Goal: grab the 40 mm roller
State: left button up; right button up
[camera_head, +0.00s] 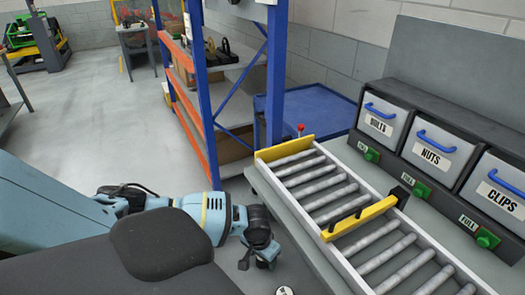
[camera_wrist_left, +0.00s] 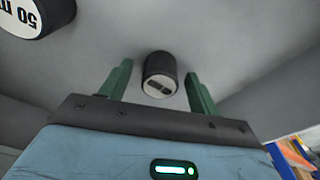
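In the left wrist view a short dark roller (camera_wrist_left: 160,75) with a pale end face shows between my fingers. The mark on its face is too small to read, so I cannot confirm it is the 40 mm one. My left gripper (camera_wrist_left: 158,72) is open, with one green finger on each side of the roller and visible gaps. I cannot tell how deep the roller sits between them. A bigger dark roller (camera_wrist_left: 38,14) marked "50 m", partly cut off, is at the upper left. In the head view my left gripper (camera_head: 262,254) is beside the grey bench. My right gripper is not in view.
A roller conveyor (camera_head: 318,178) with a yellow divider (camera_head: 360,218) runs along the bench. A blue and orange rack (camera_head: 195,90) stands behind my left arm. A pale round face (camera_head: 285,291) shows at the bottom edge.

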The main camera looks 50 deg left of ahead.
pick_arm(q)
jog(key=c, duration=1.1)
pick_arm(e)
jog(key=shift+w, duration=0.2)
pick_arm(q)
jog(key=shift+r, duration=0.55)
jog(key=r, duration=0.1)
jog(key=s+r, duration=0.1)
jog(key=shift+d+r+p, duration=0.3)
jog(key=shift+d+p, duration=0.05)
jog(key=shift+d, duration=0.05)
jog(key=s+d, duration=0.5)
jog(key=s, duration=0.2)
jog(key=s+d+r+p, duration=0.1)
jog(key=s+d, duration=0.2)
jog(key=shift+s+d+r, duration=0.1)
jog(key=shift+s+d, duration=0.25)
jog(key=shift+s+d+r, duration=0.1)
jog(key=shift+s+d, duration=0.2)
jog(key=shift+s, duration=0.05)
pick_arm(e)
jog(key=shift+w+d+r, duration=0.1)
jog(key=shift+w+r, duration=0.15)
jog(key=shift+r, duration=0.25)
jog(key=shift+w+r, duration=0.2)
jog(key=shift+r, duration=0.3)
